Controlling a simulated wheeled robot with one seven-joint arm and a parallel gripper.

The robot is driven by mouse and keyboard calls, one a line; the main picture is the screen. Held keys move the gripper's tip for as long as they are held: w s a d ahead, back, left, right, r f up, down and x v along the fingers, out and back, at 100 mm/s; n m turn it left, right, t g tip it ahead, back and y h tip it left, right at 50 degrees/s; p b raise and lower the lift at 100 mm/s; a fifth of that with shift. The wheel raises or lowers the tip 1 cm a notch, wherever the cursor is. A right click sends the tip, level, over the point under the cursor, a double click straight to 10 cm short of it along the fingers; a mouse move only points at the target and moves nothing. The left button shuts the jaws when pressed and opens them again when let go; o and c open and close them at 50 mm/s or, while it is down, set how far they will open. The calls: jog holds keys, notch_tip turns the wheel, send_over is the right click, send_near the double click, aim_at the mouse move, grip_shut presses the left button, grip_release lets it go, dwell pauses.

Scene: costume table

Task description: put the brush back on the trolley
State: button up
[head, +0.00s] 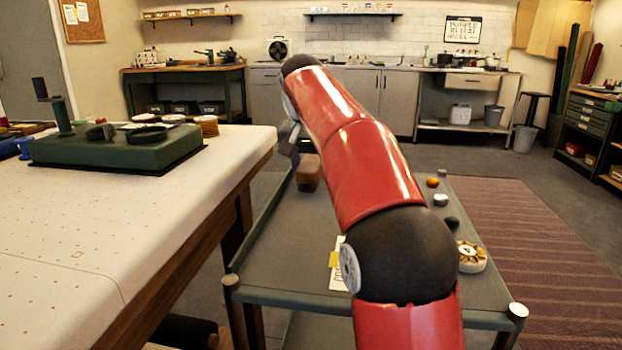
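The trolley (290,245) is a grey-green topped cart with a raised rim and corner posts, standing to the right of the big pale table. A brown block-shaped thing (308,174) is at the trolley's far left part; it may be the brush, but its bristles do not show. My gripper (292,143) is just above and left of this brown thing, mostly hidden behind my red arm. I cannot see its fingertips clearly, nor whether it touches or holds the brown thing. My arm covers much of the trolley's middle.
On the trolley's right side are an orange ball (432,181), a white one (440,199), a dark one (452,222) and a round patterned piece (471,257). A paper (337,278) lies near my arm. The pale table (90,235) carries a green device (115,150). Striped rug at right.

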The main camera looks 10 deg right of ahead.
aim_at(309, 164)
jog(key=shift+f, duration=0.5)
jog(key=o, duration=1)
jog(key=shift+c, duration=0.2)
jog(key=shift+f, duration=0.1)
jog(key=shift+f+b, duration=0.25)
jog(key=shift+b, duration=0.2)
jog(key=p+v, duration=0.2)
jog(key=v, duration=0.6)
jog(key=shift+s+a, duration=0.15)
